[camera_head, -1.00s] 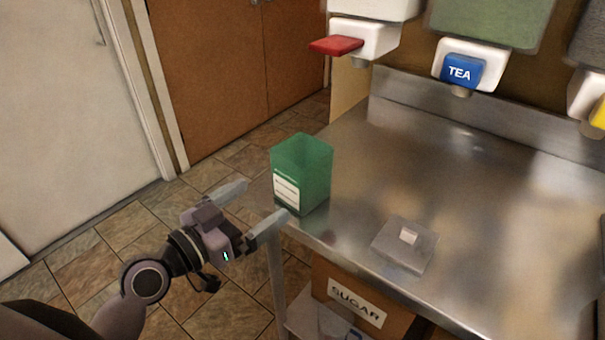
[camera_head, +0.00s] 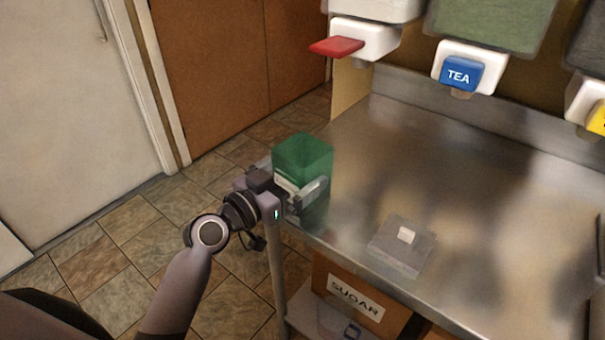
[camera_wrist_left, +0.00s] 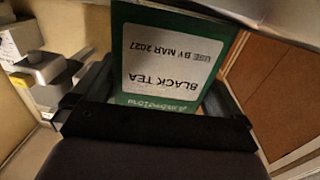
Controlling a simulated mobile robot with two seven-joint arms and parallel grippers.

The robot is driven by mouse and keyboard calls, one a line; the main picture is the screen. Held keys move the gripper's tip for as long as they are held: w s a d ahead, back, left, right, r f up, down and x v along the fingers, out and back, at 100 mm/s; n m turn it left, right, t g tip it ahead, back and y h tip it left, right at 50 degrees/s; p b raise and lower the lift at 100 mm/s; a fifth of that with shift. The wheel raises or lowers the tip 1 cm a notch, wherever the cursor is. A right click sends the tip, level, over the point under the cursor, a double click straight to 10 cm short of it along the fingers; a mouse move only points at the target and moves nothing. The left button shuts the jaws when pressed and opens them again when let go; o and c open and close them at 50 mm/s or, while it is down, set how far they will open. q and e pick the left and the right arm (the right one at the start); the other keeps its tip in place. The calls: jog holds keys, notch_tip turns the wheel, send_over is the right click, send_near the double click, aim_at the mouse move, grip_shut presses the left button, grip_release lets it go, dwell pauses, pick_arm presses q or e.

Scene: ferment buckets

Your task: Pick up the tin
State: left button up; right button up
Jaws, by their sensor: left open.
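The green tin (camera_head: 303,155) stands upright at the left front corner of the steel counter. In the left wrist view the tin (camera_wrist_left: 168,63) fills the middle, and its white label reads "BLACK TEA" upside down. My left gripper (camera_head: 298,192) is at the tin's near side, its fingers reaching around it at label height. The fingers are open, one on each side of the tin in the wrist view. The gripper hides the lower part and label of the tin in the head view. My right gripper is not in view.
A clear square lid (camera_head: 402,248) with a white knob lies on the counter (camera_head: 470,190) to the right of the tin. Dispensers with a red lever (camera_head: 337,47) and a blue "TEA" lever (camera_head: 461,74) hang above. A "SUGAR" box (camera_head: 355,298) sits below. The counter's middle is clear.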

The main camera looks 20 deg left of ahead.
pick_arm(q)
jog(key=shift+x, duration=1.15)
jog(key=c, duration=0.7)
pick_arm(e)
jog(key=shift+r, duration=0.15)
